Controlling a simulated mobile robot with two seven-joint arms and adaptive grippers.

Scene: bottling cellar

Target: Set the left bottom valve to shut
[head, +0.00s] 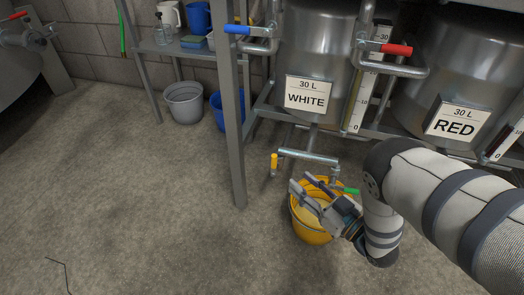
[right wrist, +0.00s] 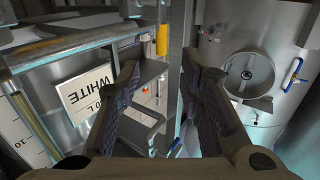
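Under the left tank, marked WHITE (head: 306,97), a horizontal pipe (head: 308,157) carries a valve with a yellow handle (head: 274,163) at its left end. The handle looks upright. A green handle (head: 350,191) sticks out sideways near the pipe's right end. I cannot tell from these frames which of them is the left bottom valve. My right gripper (head: 305,186) is open and empty, below the pipe and over a yellow bucket (head: 310,228). In the right wrist view a yellow handle (right wrist: 162,40) shows beyond the spread fingers (right wrist: 161,65), apart from them. My left gripper is out of view.
A blue handle (head: 237,30) and a red handle (head: 396,49) sit higher on the frame. A grey post (head: 232,120) stands left of the WHITE tank. The RED tank (head: 440,75) is at right. A grey bucket (head: 184,103) stands behind.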

